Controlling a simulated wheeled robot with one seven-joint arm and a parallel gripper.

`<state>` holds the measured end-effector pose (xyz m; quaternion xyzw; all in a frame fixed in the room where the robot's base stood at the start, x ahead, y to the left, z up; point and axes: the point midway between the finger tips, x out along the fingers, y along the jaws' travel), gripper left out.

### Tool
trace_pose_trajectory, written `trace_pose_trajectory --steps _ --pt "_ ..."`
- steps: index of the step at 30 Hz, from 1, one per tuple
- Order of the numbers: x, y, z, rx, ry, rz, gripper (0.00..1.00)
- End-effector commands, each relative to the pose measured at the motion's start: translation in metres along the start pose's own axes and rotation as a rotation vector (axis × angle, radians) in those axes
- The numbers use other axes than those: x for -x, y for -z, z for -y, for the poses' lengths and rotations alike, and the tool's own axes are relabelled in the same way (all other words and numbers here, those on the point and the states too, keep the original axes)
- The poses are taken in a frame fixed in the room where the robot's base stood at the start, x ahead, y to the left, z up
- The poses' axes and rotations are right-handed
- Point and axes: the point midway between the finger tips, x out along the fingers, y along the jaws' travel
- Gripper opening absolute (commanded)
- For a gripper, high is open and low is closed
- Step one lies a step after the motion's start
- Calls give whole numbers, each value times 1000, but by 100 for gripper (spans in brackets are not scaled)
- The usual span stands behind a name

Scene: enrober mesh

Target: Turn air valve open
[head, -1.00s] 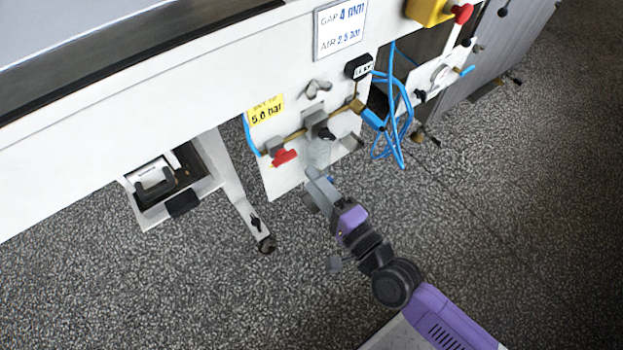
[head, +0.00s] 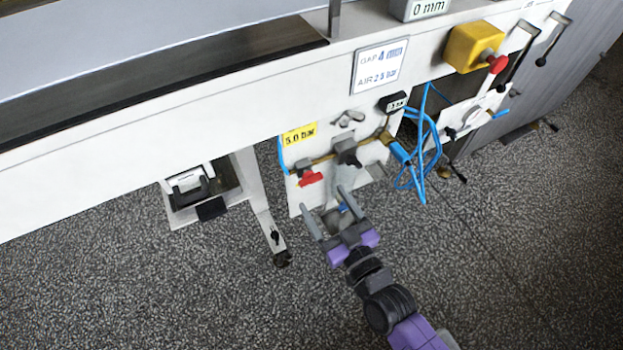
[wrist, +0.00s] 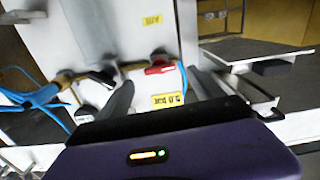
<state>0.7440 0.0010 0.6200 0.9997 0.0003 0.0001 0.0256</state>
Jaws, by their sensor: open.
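The air valve has a red handle (head: 310,178) on a brass pipe, at the left of a white panel (head: 294,200) under the machine. In the wrist view the red handle (wrist: 160,69) lies beyond the fingers, between them in the picture. A yellow "5.0 bar" label (head: 299,134) is above the valve; it also shows in the wrist view (wrist: 168,99). My gripper (head: 328,212) is open and empty, just below and right of the red handle, apart from it. In the wrist view my gripper's fingers (wrist: 160,90) are spread wide.
A regulator with a grey bowl (head: 346,178) hangs right of the valve. Blue hoses (head: 428,150) loop further right. A sign (head: 379,66) reads gap 4 mm, air 2.5 bar. A yellow box with a red button (head: 473,46) is at upper right. Open floor lies below.

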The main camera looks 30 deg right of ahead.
Motion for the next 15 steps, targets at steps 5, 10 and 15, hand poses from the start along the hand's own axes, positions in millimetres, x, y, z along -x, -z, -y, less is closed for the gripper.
trace_pose_trajectory --steps 5,10,15 --pt "-25 0 0 -2 -1 -3 76" --pt "-51 0 -1 -3 -2 -3 76" --pt "-68 0 -1 -4 -1 0 76"
